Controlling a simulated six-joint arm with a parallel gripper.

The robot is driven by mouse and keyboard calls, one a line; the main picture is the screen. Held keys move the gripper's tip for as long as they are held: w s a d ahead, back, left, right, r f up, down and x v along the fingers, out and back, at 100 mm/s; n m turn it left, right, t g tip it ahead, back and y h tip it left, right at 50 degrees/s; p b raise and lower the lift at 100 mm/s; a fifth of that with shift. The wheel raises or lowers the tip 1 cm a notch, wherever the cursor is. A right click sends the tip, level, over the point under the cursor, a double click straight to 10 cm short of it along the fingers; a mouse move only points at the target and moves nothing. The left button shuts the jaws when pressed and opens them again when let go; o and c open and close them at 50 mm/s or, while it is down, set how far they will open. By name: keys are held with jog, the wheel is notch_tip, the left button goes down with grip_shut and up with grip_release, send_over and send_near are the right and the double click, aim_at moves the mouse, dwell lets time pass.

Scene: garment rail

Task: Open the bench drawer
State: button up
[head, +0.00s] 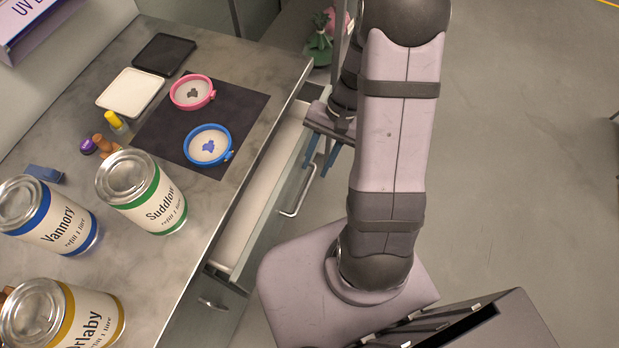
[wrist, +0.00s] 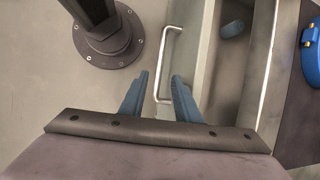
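The bench drawer (head: 262,190) stands pulled out from under the bench top, with its pale inside showing. Its silver bar handle (head: 297,196) is on the drawer front; in the wrist view the handle (wrist: 170,62) runs down the middle. My gripper (head: 321,160) is at the far end of the handle. I see no finger touching the bar; the height gap is hard to judge.
The bench top (head: 215,215) holds several labelled tins, a blue ring frame (head: 208,146) and a pink ring frame (head: 192,92) on a dark mat. A blue-grey object (wrist: 232,28) lies inside the drawer. The floor (head: 520,170) at right is clear.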

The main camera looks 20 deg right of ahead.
aim_at(307, 187)
jog(key=shift+x, duration=3.3)
grip_shut()
